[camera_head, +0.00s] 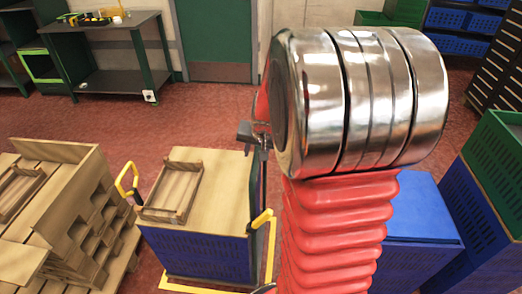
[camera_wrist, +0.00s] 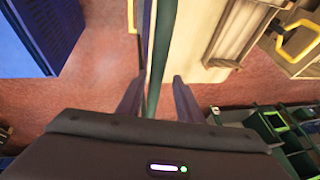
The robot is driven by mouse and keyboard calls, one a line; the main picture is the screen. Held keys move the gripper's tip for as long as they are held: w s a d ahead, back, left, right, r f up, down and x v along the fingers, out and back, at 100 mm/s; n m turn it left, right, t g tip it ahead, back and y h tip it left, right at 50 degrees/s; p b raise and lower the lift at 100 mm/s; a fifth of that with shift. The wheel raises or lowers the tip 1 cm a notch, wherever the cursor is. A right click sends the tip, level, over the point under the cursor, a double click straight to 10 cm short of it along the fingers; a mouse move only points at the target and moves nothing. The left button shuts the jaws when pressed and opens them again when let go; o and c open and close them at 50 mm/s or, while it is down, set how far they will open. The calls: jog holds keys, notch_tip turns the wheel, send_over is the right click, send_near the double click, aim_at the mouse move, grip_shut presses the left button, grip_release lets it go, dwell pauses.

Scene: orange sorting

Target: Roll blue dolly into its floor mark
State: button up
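The blue dolly (camera_head: 205,250) stands left of my arm, with a pale wooden top and a yellow handle (camera_head: 127,180) at its left. A wooden tray (camera_head: 172,192) lies on top. My gripper (camera_head: 257,135) is at the dolly's far right edge. In the wrist view its two fingers (camera_wrist: 158,80) are apart on either side of a dark green bar (camera_wrist: 160,50), which runs beside the wooden top (camera_wrist: 195,45). Gaps show around the bar.
Wooden pallets and boxes (camera_head: 70,215) stand close left of the dolly. A blue lidded crate (camera_head: 420,205) and a green crate (camera_head: 495,160) are right of my arm. A workbench (camera_head: 105,60) and a green door (camera_head: 215,35) are at the back. Red floor between is clear.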

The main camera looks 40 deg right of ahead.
jog(key=shift+d+r, duration=0.1)
jog(key=v, duration=1.3)
jog(key=shift+s+r, duration=0.1)
jog(key=shift+r, duration=0.15)
dwell(0.4)
jog(key=s+a+n, duration=0.3)
jog(key=s+a, duration=0.1)
jog(key=a, duration=0.4)
jog(key=s+a+n+y, duration=0.1)
jog(key=s+a+n, duration=0.2)
jog(key=a, duration=0.5)
jog(key=s+a+n, duration=0.3)
jog(key=s+a, duration=0.2)
jog(key=a, duration=0.2)
jog(key=shift+s+a+r+t+y, duration=0.25)
jog(key=shift+a+t+y, duration=0.05)
jog(key=shift+a+t, duration=0.1)
dwell(1.2)
